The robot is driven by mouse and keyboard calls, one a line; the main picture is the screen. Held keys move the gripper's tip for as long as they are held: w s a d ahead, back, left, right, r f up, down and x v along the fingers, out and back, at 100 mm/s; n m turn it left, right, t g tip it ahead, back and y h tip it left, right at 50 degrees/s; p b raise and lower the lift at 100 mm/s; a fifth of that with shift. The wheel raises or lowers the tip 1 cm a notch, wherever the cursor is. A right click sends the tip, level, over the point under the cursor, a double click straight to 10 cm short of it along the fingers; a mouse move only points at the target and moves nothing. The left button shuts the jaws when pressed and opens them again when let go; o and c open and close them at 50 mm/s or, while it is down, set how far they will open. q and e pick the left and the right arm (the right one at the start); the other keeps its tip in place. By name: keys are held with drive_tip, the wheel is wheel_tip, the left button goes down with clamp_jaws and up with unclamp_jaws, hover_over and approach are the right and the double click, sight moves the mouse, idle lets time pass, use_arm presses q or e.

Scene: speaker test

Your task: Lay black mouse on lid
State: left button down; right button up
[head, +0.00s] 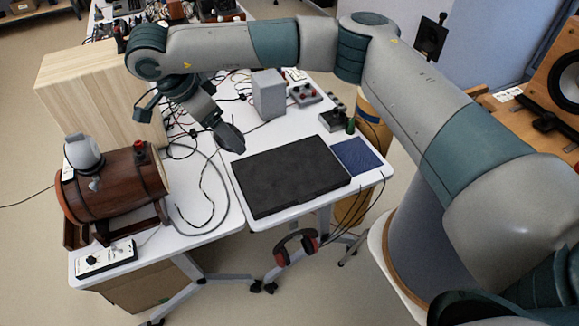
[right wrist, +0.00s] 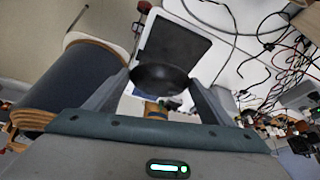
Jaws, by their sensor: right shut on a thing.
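The black mouse (head: 230,138) is held in my right gripper (head: 217,122), whose arm comes in from the right in the head view. In the right wrist view the mouse (right wrist: 160,77) sits between the two fingers of the gripper (right wrist: 158,88). The lid (head: 290,175) is a flat, dark rectangular panel on the white table. The mouse appears just beyond the lid's far left corner in the head view, apparently raised. The lid also shows behind the mouse in the right wrist view (right wrist: 172,45). My left gripper is in neither view.
A blue pad (head: 357,158) lies right of the lid. A grey box (head: 269,94) and small devices stand behind. A wooden barrel (head: 112,188) and a pale wooden box (head: 95,90) stand left. Loose cables (head: 205,190) lie left of the lid, whose top is clear.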

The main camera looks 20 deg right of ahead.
drive_tip(key=w+d+f+m+g+y+p, duration=0.25)
drive_tip(key=w+d+m, duration=0.35)
drive_tip(key=m, duration=0.4)
drive_tip(key=w+d+f+m+g+y+p, duration=0.2)
drive_tip(key=w+d+f+m+g, duration=0.15)
drive_tip(key=d+m, duration=0.65)
drive_tip(key=s+d+f+m+t+y+p, duration=0.1)
drive_tip(key=s+d+f+m+t+y, duration=0.1)
drive_tip(key=d+f+m, duration=0.4)
drive_tip(key=s+d+f+m+t+y+p, duration=0.2)
drive_tip(key=s+d+f+m, duration=0.2)
drive_tip(key=d+m, duration=0.7)
wheel_tip(320, 180, down, 2)
drive_tip(key=shift+d+f+m+p, duration=0.2)
drive_tip(key=shift+m+p, duration=0.1)
drive_tip(key=shift+m, duration=0.7)
drive_tip(key=shift+s+y, duration=0.1)
drive_tip(key=shift+y, duration=0.15)
